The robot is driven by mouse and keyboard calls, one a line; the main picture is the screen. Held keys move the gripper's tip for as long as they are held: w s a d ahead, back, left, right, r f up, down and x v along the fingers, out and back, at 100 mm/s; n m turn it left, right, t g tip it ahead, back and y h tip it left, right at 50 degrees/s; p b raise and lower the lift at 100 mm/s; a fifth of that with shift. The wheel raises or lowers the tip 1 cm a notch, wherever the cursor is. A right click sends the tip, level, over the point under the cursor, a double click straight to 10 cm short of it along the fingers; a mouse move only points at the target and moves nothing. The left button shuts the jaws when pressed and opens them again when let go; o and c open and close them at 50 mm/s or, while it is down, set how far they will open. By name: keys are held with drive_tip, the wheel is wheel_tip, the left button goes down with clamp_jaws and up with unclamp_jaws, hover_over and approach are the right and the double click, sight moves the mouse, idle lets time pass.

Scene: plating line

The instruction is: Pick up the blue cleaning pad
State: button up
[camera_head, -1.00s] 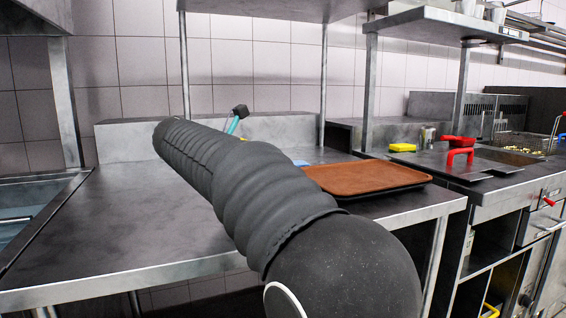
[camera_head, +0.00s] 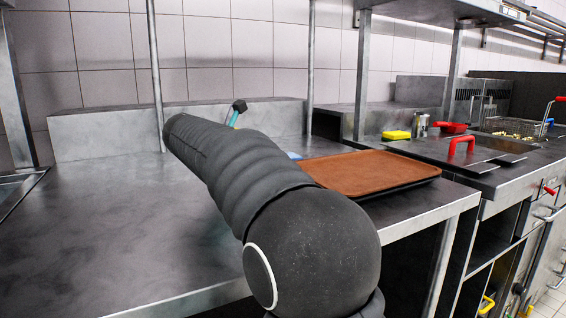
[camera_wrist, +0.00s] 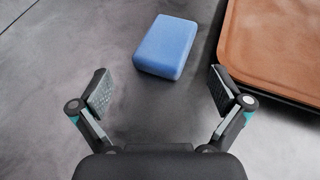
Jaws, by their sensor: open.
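The blue cleaning pad (camera_wrist: 167,46) is a small rounded block lying flat on the steel counter. In the wrist view it is at the upper middle, ahead of my gripper (camera_wrist: 160,92) and roughly between the lines of its two fingers. The fingers are spread wide with nothing between them, and neither touches the pad. In the head view only a sliver of the blue pad (camera_head: 294,155) shows behind my arm, beside the tray. My arm hides most of the gripper there.
A brown tray (camera_head: 372,172) lies just right of the pad, close to the right finger in the wrist view. A yellow block (camera_head: 396,135) and red handles (camera_head: 461,145) are farther right. The steel counter (camera_head: 90,220) is bare on the left.

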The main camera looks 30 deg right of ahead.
drive_tip(key=shift+s+x, duration=0.1)
drive_tip(key=shift+x, duration=1.35)
drive_tip(key=shift+s+x, duration=0.15)
drive_tip(key=shift+x, duration=1.3)
drive_tip(key=shift+f, duration=0.1)
drive_tip(key=c, duration=0.9)
drive_tip(key=shift+c, duration=0.6)
drive_tip(key=shift+r, duration=0.55)
drive_tip(key=r, duration=0.2)
drive_tip(key=d+r, duration=0.1)
drive_tip(key=shift+s+r+p, duration=0.35)
drive_tip(key=shift+r, duration=0.05)
drive_tip(key=s+d+r, duration=0.1)
drive_tip(key=s+d, duration=0.1)
drive_tip(key=s+d+r, duration=0.2)
drive_tip(key=d, duration=0.1)
drive_tip(key=s+d+r, duration=0.1)
drive_tip(key=d+r, duration=0.1)
drive_tip(key=shift+s+d+r+p, duration=0.15)
drive_tip(key=shift+s+r+p, duration=0.15)
drive_tip(key=shift+s, duration=0.1)
drive_tip(key=shift+s+d+r, duration=0.3)
drive_tip(key=shift+s+d, duration=0.05)
drive_tip(key=shift+d, duration=0.1)
drive_tip(key=shift+d, duration=0.1)
